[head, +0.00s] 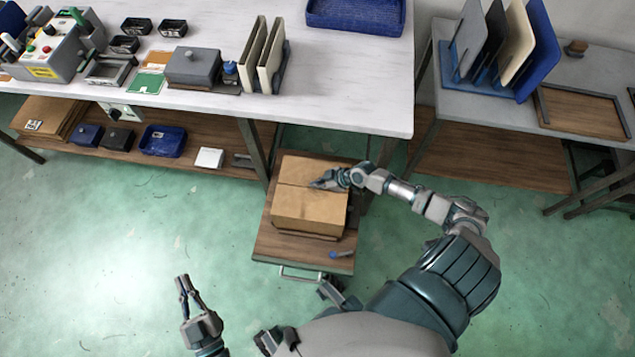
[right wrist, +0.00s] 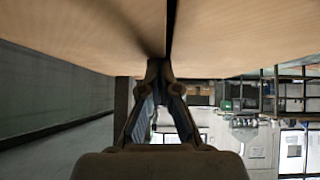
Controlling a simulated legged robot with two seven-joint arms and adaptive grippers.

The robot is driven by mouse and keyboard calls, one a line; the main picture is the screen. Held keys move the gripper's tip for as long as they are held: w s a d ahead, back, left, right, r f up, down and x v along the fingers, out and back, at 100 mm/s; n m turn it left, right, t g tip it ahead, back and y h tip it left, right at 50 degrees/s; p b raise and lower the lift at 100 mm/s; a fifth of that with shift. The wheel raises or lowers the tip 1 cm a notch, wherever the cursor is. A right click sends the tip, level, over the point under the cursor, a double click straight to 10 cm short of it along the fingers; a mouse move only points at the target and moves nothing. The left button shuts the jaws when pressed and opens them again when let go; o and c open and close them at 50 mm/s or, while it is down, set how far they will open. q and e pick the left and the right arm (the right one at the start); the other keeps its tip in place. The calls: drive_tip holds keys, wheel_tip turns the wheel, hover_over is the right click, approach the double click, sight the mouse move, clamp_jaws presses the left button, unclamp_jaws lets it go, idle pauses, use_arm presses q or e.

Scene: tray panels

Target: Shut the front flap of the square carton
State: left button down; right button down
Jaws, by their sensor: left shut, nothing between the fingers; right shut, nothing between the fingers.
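The square brown carton (head: 306,212) stands on a low wooden trolley (head: 285,248). Its top looks flat, with a seam running across between a back flap (head: 313,168) and a front flap (head: 300,203). My right gripper (head: 316,184) is shut and empty at the top of the carton, near the seam. In the right wrist view, the shut fingertips (right wrist: 160,66) are at or very near the dark gap between two cardboard panels (right wrist: 80,30); I cannot tell whether they touch. My left gripper (head: 182,279) is shut and empty, over the floor left of the trolley.
A blue-handled tool (head: 341,254) lies on the trolley's front right. A white workbench (head: 345,88) with trays, panels and a control box stands behind. A side table (head: 460,96) with upright panels is at right. The green floor at left is clear.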

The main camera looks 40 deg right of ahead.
drive_tip(key=v, duration=0.5)
drive_tip(key=shift+s+d, duration=0.3)
drive_tip(key=shift+d, duration=0.1)
use_arm(q)
drive_tip(key=shift+r, duration=0.3)
use_arm(e)
drive_tip(key=a+v, duration=0.1)
drive_tip(key=v, duration=0.5)
drive_tip(key=shift+r, duration=0.35)
use_arm(q)
drive_tip(key=shift+d, duration=0.3)
use_arm(e)
drive_tip(key=shift+d+f, duration=0.1)
drive_tip(key=shift+d, duration=0.1)
drive_tip(key=shift+s+d, duration=0.1)
drive_tip(key=shift+s, duration=0.05)
